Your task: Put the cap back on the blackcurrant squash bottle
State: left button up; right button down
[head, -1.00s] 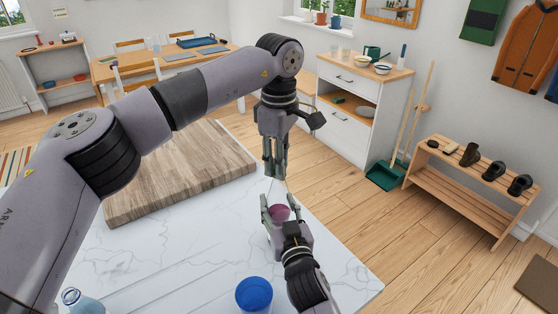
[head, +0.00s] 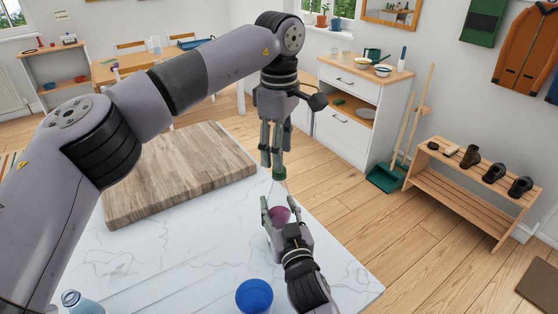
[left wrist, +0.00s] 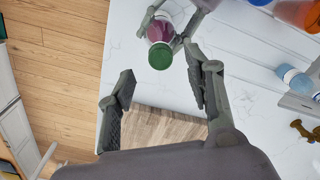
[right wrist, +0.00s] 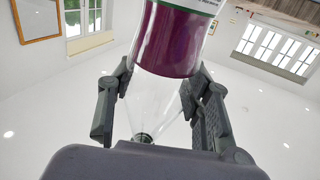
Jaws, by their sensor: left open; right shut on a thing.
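A wooden board (head: 180,175) lies on the white marble worktop (head: 190,245). A blue cup (head: 254,296) and a pale blue bottle (head: 82,302) stand at the near edge.

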pick_arm(q)
notch_tip(320, 180, up, 8)
dwell(0.4)
pick_arm(e)
jog(key=c, duration=0.7)
grip_release()
jog(key=shift+c, duration=0.2)
jog(key=v, duration=1.2)
jog(key=shift+s+f, duration=0.1)
